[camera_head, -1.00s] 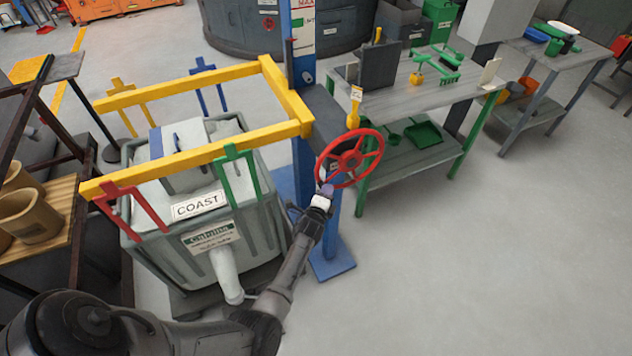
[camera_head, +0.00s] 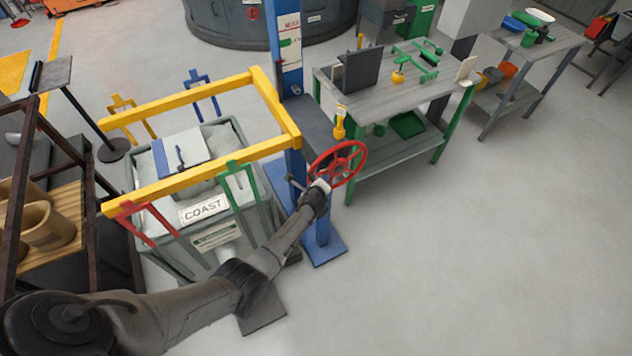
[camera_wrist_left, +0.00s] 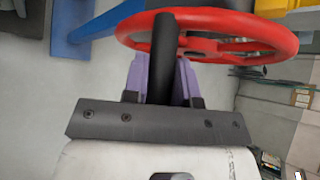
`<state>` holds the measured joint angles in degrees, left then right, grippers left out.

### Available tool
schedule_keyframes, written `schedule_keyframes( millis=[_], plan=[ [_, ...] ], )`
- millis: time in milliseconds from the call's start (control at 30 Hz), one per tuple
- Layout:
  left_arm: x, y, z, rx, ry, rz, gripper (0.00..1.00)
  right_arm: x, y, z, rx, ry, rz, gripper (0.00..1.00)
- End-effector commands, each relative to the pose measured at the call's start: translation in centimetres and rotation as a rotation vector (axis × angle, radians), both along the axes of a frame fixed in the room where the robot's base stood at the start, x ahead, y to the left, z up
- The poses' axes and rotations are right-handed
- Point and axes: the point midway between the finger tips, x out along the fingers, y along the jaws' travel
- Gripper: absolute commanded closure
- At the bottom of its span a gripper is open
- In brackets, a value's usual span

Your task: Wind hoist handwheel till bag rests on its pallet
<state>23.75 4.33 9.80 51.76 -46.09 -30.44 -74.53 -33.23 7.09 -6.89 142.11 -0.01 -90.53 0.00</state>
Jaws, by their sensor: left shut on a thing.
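The red handwheel (camera_head: 338,163) is on the blue hoist post (camera_head: 290,50). My left gripper (camera_head: 320,187) is at the wheel's lower left. In the left wrist view its purple fingers (camera_wrist_left: 163,80) are shut around the wheel's dark handle (camera_wrist_left: 164,50), beside the red rim (camera_wrist_left: 215,22). The grey bag (camera_head: 185,225), labelled COAST, stands under the yellow lifting frame (camera_head: 205,170), with coloured hooks at its corners. My arm covers part of its front and spout. The bag's underside and pallet are largely hidden, so contact cannot be told. My right gripper is out of view.
A green-legged workbench (camera_head: 395,85) with tools stands just right of the wheel. A rack (camera_head: 50,240) with tan pots is at the left. A second table (camera_head: 525,65) stands at the back right. The floor at the right front is clear.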

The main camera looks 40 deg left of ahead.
Motion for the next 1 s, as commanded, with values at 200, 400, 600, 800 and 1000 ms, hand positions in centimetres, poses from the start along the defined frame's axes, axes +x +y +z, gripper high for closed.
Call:
schedule_keyframes(
  millis=[200, 400, 600, 800, 1000],
  plan=[
    [0.18, 0.01, 0.65, 0.014, 0.033, 0.002, 1.0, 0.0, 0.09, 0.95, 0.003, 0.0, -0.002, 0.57],
    [0.22, -0.02, 0.61, 0.016, 0.04, 0.001, 1.0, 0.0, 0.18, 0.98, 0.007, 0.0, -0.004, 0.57],
    [0.22, -0.03, 0.61, 0.015, 0.039, 0.001, 1.0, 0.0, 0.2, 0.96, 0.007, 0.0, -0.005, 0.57],
    [0.22, -0.05, 0.59, 0.016, 0.038, 0.001, 0.59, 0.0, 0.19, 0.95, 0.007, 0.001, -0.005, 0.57],
    [0.22, -0.07, 0.55, 0.016, 0.039, -0.001, 0.49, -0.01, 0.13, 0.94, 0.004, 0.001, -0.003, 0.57]
  ],
)
